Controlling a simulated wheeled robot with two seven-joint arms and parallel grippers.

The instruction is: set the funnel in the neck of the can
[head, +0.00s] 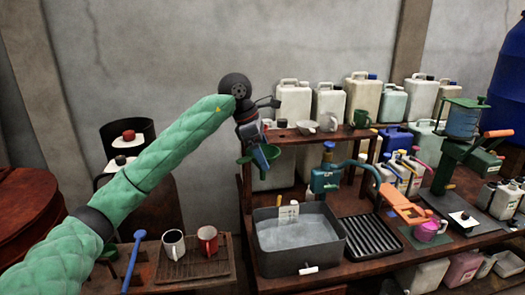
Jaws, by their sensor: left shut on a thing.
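My left gripper (258,146) is raised in front of the grey wall, above and behind the grey basin. It is shut on a green funnel (246,161), which hangs in the air at its fingers; the fingers hide part of it. A small pink can (428,231) with a handle stands on a green mat at the right of the bench, well apart from the funnel. Its neck is too small to make out. Pale jerrycans, one of them here (293,101), stand on the back shelf. I cannot tell which can is the task's. My right gripper is not in view.
A grey basin (267,265) and a black ribbed rack (371,236) fill the bench's middle. A teal pump (325,180) and an orange lever (402,207) rise near them. A green press (447,168) stands at right. White (174,245) and red (207,240) mugs stand lower left.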

